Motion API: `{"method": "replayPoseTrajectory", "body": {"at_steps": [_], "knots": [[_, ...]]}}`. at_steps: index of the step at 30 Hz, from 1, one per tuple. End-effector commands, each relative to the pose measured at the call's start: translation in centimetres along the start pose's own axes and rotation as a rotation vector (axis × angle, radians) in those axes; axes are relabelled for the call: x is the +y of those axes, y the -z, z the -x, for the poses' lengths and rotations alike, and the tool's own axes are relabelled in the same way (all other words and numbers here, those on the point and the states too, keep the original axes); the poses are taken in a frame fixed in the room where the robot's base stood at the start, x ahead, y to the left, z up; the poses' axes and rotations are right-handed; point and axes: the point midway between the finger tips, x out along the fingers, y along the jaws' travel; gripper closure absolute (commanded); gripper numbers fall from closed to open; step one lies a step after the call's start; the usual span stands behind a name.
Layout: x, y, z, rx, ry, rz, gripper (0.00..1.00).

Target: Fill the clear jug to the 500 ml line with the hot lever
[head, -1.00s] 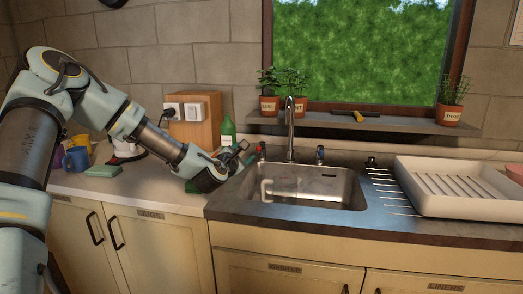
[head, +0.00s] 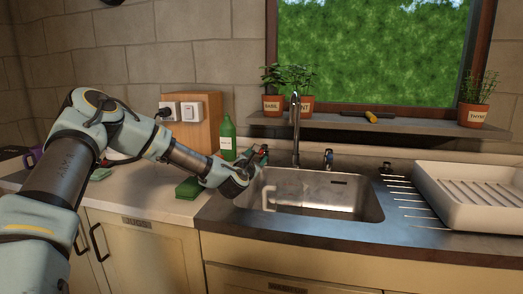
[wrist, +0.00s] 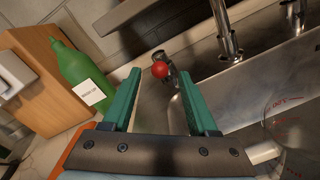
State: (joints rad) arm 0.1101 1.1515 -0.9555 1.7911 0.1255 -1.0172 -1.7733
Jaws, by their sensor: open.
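The hot lever with its red ball knob (wrist: 159,70) stands left of the tap (head: 295,130); in the head view its red end (head: 264,149) is just beyond my gripper (head: 250,163). In the wrist view my gripper (wrist: 162,82) is open, its two green fingers apart, with the red knob between and beyond their tips. I cannot tell if they touch it. The clear jug (wrist: 288,128) is in the sink, with red markings, cut by the picture's right edge; its pale handle (head: 268,196) shows in the head view. I see no water stream.
A green bottle (head: 228,137) and a green sponge (head: 188,188) are near my gripper on the left counter. A second lever (head: 328,158) stands right of the tap. The sink (head: 340,196) has a white drying rack (head: 465,222) on its right.

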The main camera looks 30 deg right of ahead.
Motion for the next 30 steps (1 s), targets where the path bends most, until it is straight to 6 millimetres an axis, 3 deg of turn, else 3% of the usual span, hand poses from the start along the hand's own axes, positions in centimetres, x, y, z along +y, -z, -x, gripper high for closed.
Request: {"method": "replayPoseTrajectory", "body": {"at_steps": [3, 9, 22, 30], "knots": [[0.1, -0.2, -2.2, -0.001, -0.001, -0.001, 0.41], [0.1, -0.1, -4.6, 0.0, 0.0, -0.001, 0.41], [0.0, 0.1, -5.5, 0.0, 0.0, -0.001, 0.41], [0.0, 0.0, -5.4, 0.0, 0.0, -0.001, 0.7]]}}
